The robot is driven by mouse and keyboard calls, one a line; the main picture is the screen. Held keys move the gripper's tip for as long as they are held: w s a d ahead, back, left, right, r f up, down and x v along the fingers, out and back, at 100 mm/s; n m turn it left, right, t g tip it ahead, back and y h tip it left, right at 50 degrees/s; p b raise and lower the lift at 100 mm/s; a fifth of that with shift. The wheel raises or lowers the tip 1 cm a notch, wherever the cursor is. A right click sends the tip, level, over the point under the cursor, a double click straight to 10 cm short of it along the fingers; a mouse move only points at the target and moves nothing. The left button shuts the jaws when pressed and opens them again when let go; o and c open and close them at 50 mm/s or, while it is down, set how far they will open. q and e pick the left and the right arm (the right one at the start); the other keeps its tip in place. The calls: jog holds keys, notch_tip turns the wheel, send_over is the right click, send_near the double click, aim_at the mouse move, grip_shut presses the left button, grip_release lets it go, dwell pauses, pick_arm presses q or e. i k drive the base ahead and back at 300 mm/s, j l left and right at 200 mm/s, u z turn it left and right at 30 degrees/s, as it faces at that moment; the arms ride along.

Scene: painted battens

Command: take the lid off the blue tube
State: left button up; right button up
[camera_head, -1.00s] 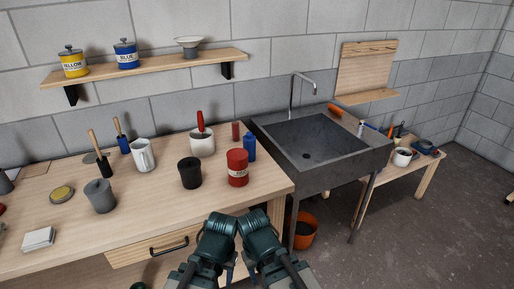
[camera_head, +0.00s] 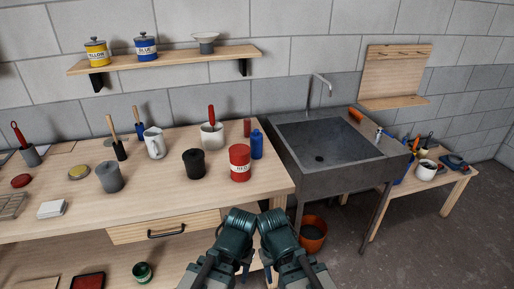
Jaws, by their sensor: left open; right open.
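A blue bottle-shaped tube (camera_head: 257,145) with a narrower blue top stands upright near the bench's right end, behind a red can (camera_head: 240,163). A blue lidded canister (camera_head: 146,47) labelled BLUE stands on the wall shelf, its dark knobbed lid on. I cannot tell for certain which one the task names. My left gripper (camera_head: 244,272) and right gripper (camera_head: 268,274) are close together at the bottom, low in front of the bench and apart from both. They are open and seem empty; their fingers are mostly hidden by my arms.
A yellow canister (camera_head: 97,52) shares the shelf. A grey sink (camera_head: 335,180) stands right of the bench, an orange bucket (camera_head: 313,236) below it.

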aim_at(256, 137)
jog(key=i+l+u, duration=0.15)
jog(key=i+l, duration=0.15)
jog(key=i+l+u, duration=0.15)
jog(key=l, duration=0.25)
jog(key=i+l+u, duration=0.15)
jog(key=i+l, duration=0.2)
